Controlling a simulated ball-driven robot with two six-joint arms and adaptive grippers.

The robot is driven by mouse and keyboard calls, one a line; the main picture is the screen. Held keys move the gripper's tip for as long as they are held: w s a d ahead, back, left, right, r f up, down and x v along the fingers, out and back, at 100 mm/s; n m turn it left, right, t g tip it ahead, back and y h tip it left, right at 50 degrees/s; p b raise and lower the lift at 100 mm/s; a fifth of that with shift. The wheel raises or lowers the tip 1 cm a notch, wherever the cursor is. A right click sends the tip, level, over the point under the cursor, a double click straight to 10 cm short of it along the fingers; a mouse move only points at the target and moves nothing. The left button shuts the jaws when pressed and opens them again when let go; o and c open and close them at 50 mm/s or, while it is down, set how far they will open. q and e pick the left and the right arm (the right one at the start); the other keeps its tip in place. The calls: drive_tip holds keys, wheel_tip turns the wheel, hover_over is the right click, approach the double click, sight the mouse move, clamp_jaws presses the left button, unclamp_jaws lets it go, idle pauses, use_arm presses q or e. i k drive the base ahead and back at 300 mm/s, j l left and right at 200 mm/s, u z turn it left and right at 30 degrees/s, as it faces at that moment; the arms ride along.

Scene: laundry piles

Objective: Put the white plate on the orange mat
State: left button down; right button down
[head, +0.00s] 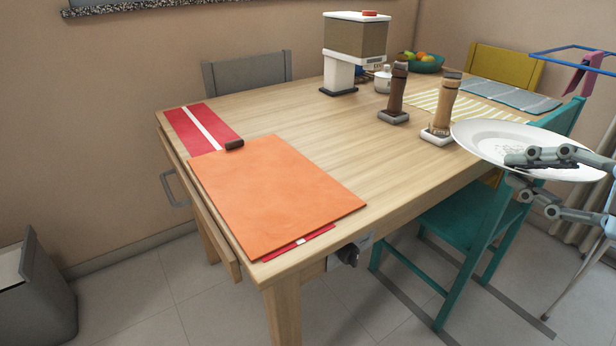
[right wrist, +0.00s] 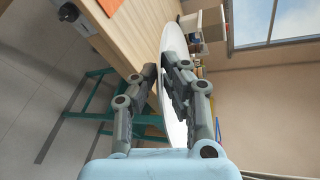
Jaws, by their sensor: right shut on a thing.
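The white plate (head: 484,138) is held in the air by my right gripper (head: 512,170), at the right of the head view, beyond the table's right front edge. The gripper is shut on the plate's near right rim, and the plate is close to level. In the right wrist view the plate (right wrist: 176,50) stands edge-on between the fingers (right wrist: 160,82). The orange mat (head: 275,190) lies flat at the left front of the table, over a red and white runner, with nothing on its top face. My left gripper is not in view.
The wooden table (head: 330,125) has clear room right of the mat. A teal chair (head: 460,225) stands below the plate.

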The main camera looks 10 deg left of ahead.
sight(214, 203)
drive_tip(key=j+z, duration=0.35)
drive_tip(key=j, duration=0.25)
drive_tip(key=j+z, duration=0.35)
drive_tip(key=j, duration=0.3)
drive_tip(key=j+z, duration=0.35)
drive_tip(key=j, duration=0.25)
drive_tip(key=k+j+z, duration=0.2)
drive_tip(key=j+z, duration=0.15)
drive_tip(key=j, duration=0.2)
